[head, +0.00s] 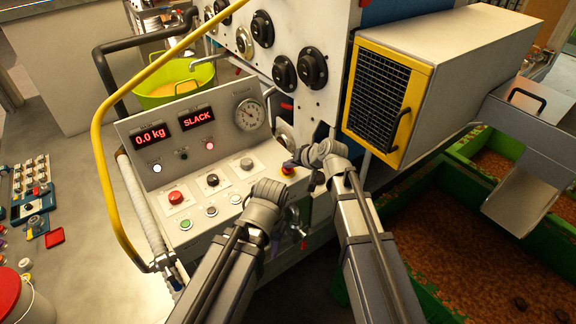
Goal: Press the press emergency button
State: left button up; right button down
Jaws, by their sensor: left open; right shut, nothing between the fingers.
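The press control panel (222,172) stands in the middle of the head view. A red button with a yellow base (287,171) sits at its right end, partly hidden by my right gripper. Another red button (176,197) is on a pale plate at the panel's left. My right gripper (291,163) is shut and empty, at or just above the yellow-based button; I cannot tell whether it touches. My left gripper (299,232) is open and empty, lower down by the panel's front face.
A yellow rail (97,140) curves along the left. A yellow-framed grille box (378,101) and green bins (440,240) stand right.

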aim_at(290, 169)
pick_arm(q)
jog(key=shift+f, duration=0.25)
pick_arm(e)
jog(key=shift+f, duration=0.3)
jog(key=shift+s+f+b, duration=0.1)
jog(key=shift+f+b, duration=0.2)
jog(key=shift+b, duration=0.3)
pick_arm(q)
jog(key=shift+s+f, duration=0.15)
jog(key=shift+f, duration=0.15)
jog(key=shift+r, duration=0.2)
pick_arm(e)
jog(key=shift+r, duration=0.25)
jog(key=r+p, duration=0.1)
jog(key=p, duration=0.1)
jog(key=w+r+p, duration=0.1)
jog(key=r, duration=0.1)
jog(key=shift+p, duration=0.4)
notch_tip(290, 169, up, 3)
jog(key=p, duration=0.3)
jog(key=shift+s, duration=0.1)
pick_arm(q)
jog(key=r, duration=0.6)
jog(key=shift+w, duration=0.25)
jog(key=shift+o, duration=0.2)
dwell(0.7)
